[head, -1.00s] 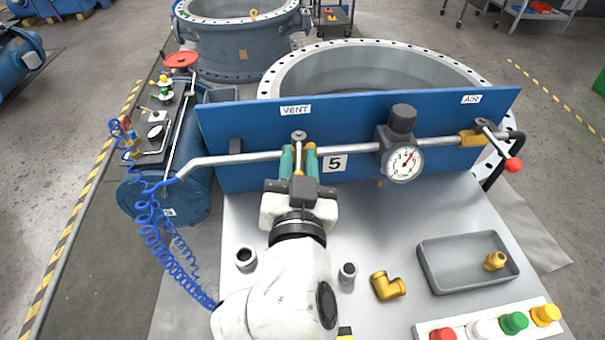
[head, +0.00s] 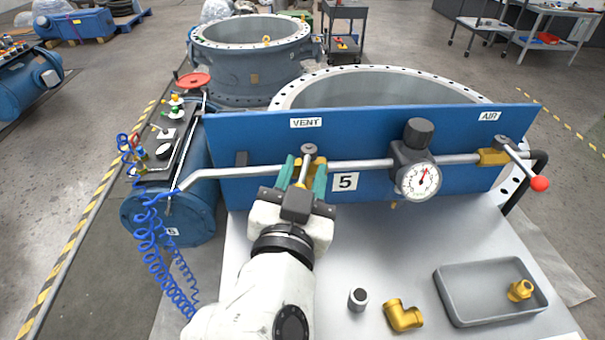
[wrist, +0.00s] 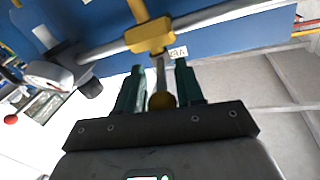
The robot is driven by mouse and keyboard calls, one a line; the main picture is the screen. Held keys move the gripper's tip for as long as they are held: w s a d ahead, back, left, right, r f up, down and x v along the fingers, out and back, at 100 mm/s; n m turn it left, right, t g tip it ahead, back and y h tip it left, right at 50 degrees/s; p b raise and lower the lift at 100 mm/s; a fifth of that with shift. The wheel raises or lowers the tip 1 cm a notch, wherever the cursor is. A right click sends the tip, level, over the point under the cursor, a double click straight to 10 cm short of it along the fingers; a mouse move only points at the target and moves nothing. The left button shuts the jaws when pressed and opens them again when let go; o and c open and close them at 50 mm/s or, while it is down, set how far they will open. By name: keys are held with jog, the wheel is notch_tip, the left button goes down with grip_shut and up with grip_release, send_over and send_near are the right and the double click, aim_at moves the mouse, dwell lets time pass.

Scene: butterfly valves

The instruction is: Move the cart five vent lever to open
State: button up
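The blue panel (head: 250,140) of cart 5 bears a VENT label (head: 306,123), with the vent valve (head: 309,150) on the pipe below it. In the wrist view the vent valve is a yellow body (wrist: 149,36) with a thin metal lever (wrist: 160,75) ending in a yellow-brown knob (wrist: 162,101). My gripper (head: 303,172) is at the lever, its green fingers on either side. In the wrist view my gripper (wrist: 160,85) seems open, with the lever and knob between the fingers and narrow gaps beside them. The knob is hidden in the head view.
A pressure gauge (head: 418,180) and the AIR lever with a red knob (head: 540,184) are right along the pipe. On the cart top are a grey tray (head: 455,300), a brass elbow (head: 403,315) and a small grey fitting (head: 358,299). Blue coiled hoses (head: 155,250) hang at left.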

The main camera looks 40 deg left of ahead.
jog(key=b+v, duration=0.1)
jog(key=v, duration=0.9)
jog(key=shift+s+d, duration=0.3)
